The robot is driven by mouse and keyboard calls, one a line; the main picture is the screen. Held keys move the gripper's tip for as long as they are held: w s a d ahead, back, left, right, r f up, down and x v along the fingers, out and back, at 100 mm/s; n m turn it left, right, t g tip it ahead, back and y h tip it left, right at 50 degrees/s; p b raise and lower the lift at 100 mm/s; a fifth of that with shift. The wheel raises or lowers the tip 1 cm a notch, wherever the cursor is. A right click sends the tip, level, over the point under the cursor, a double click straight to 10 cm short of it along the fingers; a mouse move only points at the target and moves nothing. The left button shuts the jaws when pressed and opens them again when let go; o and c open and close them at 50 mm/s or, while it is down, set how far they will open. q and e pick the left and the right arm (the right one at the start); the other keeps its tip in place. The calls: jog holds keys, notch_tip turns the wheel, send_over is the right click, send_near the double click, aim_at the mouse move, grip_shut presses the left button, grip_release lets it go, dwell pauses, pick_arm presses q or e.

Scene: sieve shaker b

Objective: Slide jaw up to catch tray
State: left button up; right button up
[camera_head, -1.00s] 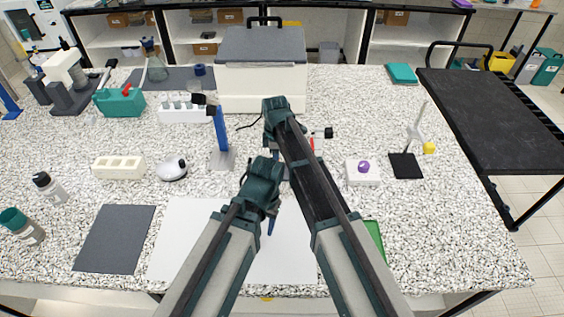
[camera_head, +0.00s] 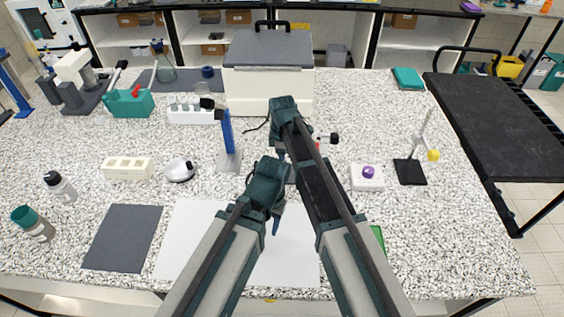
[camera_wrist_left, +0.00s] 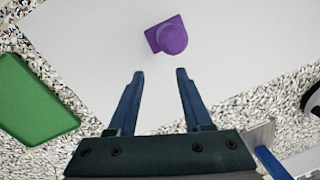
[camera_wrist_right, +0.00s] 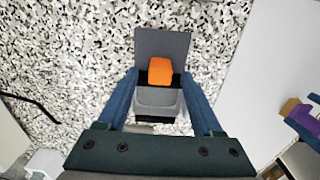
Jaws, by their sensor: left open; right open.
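A grey box-shaped piece (camera_wrist_right: 160,100) with an orange block (camera_wrist_right: 160,71) at its top and a dark grey flat plate (camera_wrist_right: 162,44) beyond it stands on the speckled bench. I cannot tell which part is the jaw or the catch tray. My right gripper (camera_wrist_right: 160,74) is open, with its fingers on either side of the grey piece; contact is unclear. My left gripper (camera_wrist_left: 160,72) is open and empty above the white sheet (camera_wrist_left: 95,30). A purple piece (camera_wrist_left: 168,38) lies on that sheet just beyond its fingertips. In the head view my arms hide most of this area.
A green tray (camera_wrist_left: 35,95) lies beside the white sheet. A blue post on a flat base (camera_head: 227,130) stands left of my arms. A large white box with a grey lid (camera_head: 268,75) is behind. A white block with a purple knob (camera_head: 367,178) is at right.

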pick_arm(q)
notch_tip(320, 180, up, 12)
jog(key=p, duration=1.1)
pick_arm(e)
notch_tip(320, 180, up, 12)
pick_arm(q)
jog(key=shift+f, duration=0.1)
pick_arm(e)
jog(key=shift+f, duration=0.1)
